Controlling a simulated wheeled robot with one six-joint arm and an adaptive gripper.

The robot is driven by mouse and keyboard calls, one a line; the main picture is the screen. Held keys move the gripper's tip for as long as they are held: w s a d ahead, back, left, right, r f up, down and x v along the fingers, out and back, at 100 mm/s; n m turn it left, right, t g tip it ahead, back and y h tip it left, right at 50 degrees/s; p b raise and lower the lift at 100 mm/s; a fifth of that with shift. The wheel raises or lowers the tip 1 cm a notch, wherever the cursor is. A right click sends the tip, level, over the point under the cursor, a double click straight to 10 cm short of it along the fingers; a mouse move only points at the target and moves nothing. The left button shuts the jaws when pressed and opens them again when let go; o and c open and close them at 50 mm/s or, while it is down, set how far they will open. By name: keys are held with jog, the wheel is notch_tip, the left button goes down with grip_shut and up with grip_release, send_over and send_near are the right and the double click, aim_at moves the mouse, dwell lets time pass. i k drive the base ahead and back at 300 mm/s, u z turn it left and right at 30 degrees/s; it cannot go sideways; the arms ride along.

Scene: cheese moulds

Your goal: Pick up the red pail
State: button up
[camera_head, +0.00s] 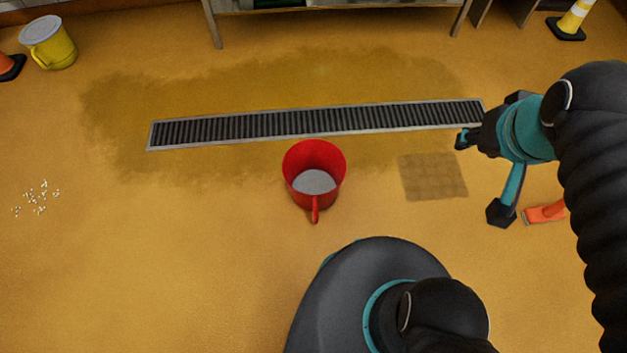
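The red pail (315,158) stands upright on the floor just below the drain grate, near the middle of the view. Its handle sticks out toward the bottom of the picture. A pale grey round surface shows inside it; I cannot tell what it is. My gripper (482,175) is to the right of the pail, well apart from it. Its two black fingertips are spread wide, with nothing visible between them.
A long drain grate (315,123) crosses the wet floor patch. A brown square mat (433,176) lies between pail and gripper. An orange tool (545,213) lies at right. A yellow lidded pail (55,50), a cone (573,20) and white crumbs (38,197) lie farther off.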

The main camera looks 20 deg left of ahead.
aim_at(315, 170)
jog(key=u, duration=1.4)
jog(key=k, duration=0.55)
jog(key=z, duration=0.65)
